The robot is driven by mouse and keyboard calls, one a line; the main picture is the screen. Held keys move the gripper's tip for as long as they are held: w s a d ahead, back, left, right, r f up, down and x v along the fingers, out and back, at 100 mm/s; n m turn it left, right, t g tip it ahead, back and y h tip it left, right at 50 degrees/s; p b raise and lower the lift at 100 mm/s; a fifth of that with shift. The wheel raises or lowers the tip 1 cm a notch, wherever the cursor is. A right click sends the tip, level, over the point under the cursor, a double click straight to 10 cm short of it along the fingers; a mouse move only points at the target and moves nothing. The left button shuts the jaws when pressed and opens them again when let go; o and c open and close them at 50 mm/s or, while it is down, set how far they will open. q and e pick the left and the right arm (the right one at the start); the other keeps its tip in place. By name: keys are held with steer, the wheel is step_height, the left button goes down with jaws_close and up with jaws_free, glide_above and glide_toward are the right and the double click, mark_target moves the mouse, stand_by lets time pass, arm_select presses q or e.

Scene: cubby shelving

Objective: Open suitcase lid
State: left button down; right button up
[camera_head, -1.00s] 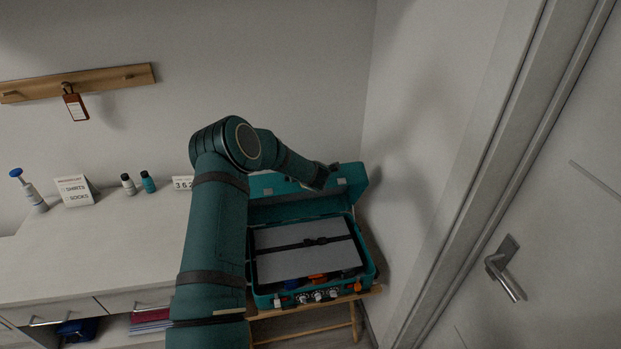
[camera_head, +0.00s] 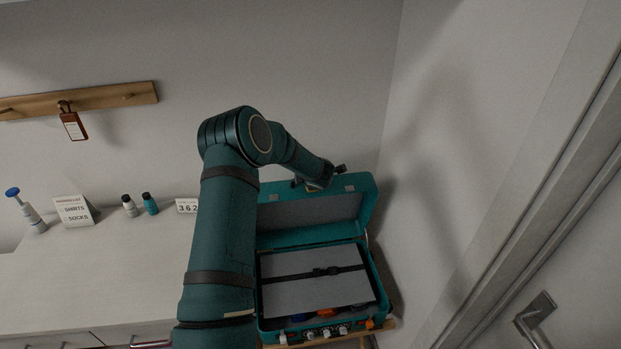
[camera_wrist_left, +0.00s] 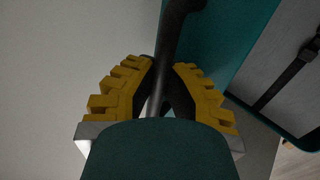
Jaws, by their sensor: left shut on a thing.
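The teal suitcase (camera_head: 262,318) stands on a wooden stand at lower centre in the head view, with its lid (camera_head: 365,205) raised at the back. Inside lies a grey panel (camera_head: 300,291) crossed by a black strap (camera_head: 318,272). My left gripper (camera_head: 325,177) is at the lid's upper edge; its fingertips are hard to make out there. In the left wrist view the yellow-padded fingers (camera_wrist_left: 158,90) are shut around a dark bar, the lid's handle (camera_wrist_left: 172,40), beside the teal lid. My right gripper is in neither view.
A white counter (camera_head: 95,275) at left carries a pump bottle (camera_head: 30,215), a sign card (camera_head: 73,211), two small bottles (camera_head: 139,204) and a number block (camera_head: 187,205). A peg rail (camera_head: 90,101) is on the wall. A door handle (camera_head: 535,312) is at right; the wall stands close beside the suitcase.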

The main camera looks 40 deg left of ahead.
arm_select(q)
steer(key=shift+w+a+r, duration=0.1)
steer(key=shift+w+r, duration=0.1)
steer(key=shift+r, duration=0.1)
steer(key=c, duration=1.1)
jaws_free()
steer(key=shift+c, duration=0.2)
steer(key=shift+o, duration=0.7)
steer(key=shift+s, duration=0.1)
steer(key=shift+f, duration=0.1)
steer(key=v, duration=1.2)
